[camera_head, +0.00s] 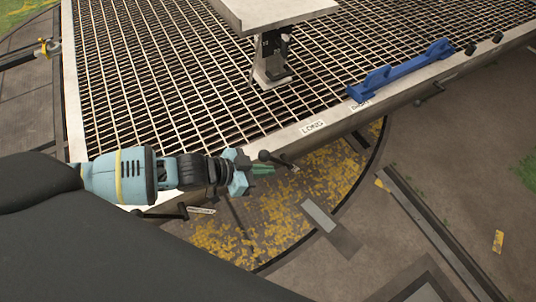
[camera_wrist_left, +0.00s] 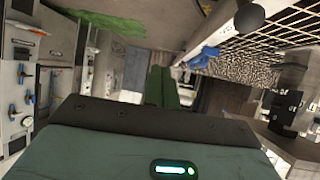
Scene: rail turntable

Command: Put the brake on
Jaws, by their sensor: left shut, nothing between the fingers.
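My left gripper (camera_head: 263,170) is shut and empty, its green fingertips just outside the near edge of the grated deck. In the left wrist view its fingers (camera_wrist_left: 162,88) lie together, side by side. A lever with a black ball knob (camera_head: 265,155) sits beside the fingertips at the deck edge; I cannot tell whether they touch. In the left wrist view a black ball knob (camera_wrist_left: 249,18) stands clear of the fingers, at the upper right. A second dark lever (camera_head: 183,211) is below my left wrist, by a small white tag. I cannot read which lever is the brake. My right gripper is not in view.
The grated deck (camera_head: 200,70) has a pale rim (camera_head: 340,118) with a "LONG" label. A blue bracket (camera_head: 400,70) lies along the rim, and a pale block on a dark post (camera_head: 272,65) stands on the grating. Yellow-speckled ground (camera_head: 330,180) lies below.

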